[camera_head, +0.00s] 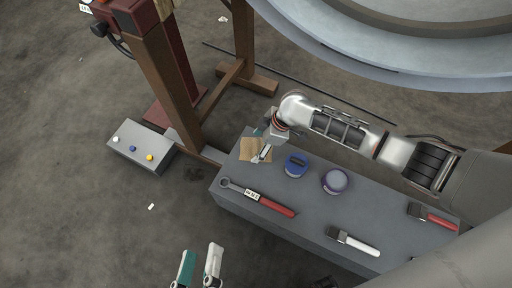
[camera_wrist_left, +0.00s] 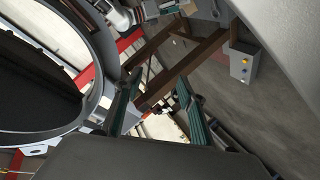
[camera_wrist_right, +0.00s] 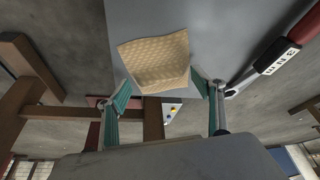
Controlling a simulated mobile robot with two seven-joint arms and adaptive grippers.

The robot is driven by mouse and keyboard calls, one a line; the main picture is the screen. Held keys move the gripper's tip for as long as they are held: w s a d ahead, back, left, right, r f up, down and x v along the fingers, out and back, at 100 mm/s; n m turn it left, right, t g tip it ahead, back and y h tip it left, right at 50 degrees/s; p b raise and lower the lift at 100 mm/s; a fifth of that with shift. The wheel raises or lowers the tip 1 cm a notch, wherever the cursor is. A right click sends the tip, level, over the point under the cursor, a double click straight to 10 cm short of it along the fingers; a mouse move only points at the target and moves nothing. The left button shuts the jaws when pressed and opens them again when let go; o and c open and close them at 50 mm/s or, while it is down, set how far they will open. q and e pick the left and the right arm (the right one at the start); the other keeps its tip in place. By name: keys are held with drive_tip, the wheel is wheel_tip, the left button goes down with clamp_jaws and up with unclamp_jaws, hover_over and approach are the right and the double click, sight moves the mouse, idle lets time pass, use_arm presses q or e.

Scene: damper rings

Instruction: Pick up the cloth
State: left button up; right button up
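The cloth (camera_head: 247,153) is a tan, quilted piece lying at the far left end of the grey table. It also shows in the right wrist view (camera_wrist_right: 160,58), slightly creased, ahead of and between the fingertips. My right gripper (camera_head: 264,144) is open above the cloth's right part and hides some of it; its two fingers stand wide apart in the right wrist view (camera_wrist_right: 162,88). I cannot tell whether they touch the cloth. My left gripper (camera_head: 200,255) is open and empty, away from the table at the lower left; its spread fingers show in the left wrist view (camera_wrist_left: 157,88).
On the grey table (camera_head: 310,210) stand a blue container (camera_head: 296,165) and a purple-rimmed one (camera_head: 335,181), close to the cloth. A red-handled wrench (camera_head: 262,198) lies along the front edge. Brushes (camera_head: 352,242) lie further right. A wooden frame (camera_head: 165,85) and button box (camera_head: 140,148) stand left.

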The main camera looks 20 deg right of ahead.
sight(258, 145)
drive_tip(key=c, duration=0.9)
drive_tip(key=shift+r, duration=0.3)
use_arm(q)
drive_tip(key=w+a+r+m+y+p, duration=0.1)
drive_tip(key=w+a+m+p, duration=0.1)
drive_tip(key=a+m+p, duration=0.3)
drive_tip(key=shift+a+m+g, duration=0.3)
drive_tip(key=shift+a+m, duration=0.1)
drive_tip(key=shift+m, duration=0.2)
use_arm(e)
wheel_tip(258, 145, up, 9)
drive_tip(key=shift+r, duration=0.15)
drive_tip(key=shift+o, duration=0.9)
drive_tip(key=shift+c, duration=0.3)
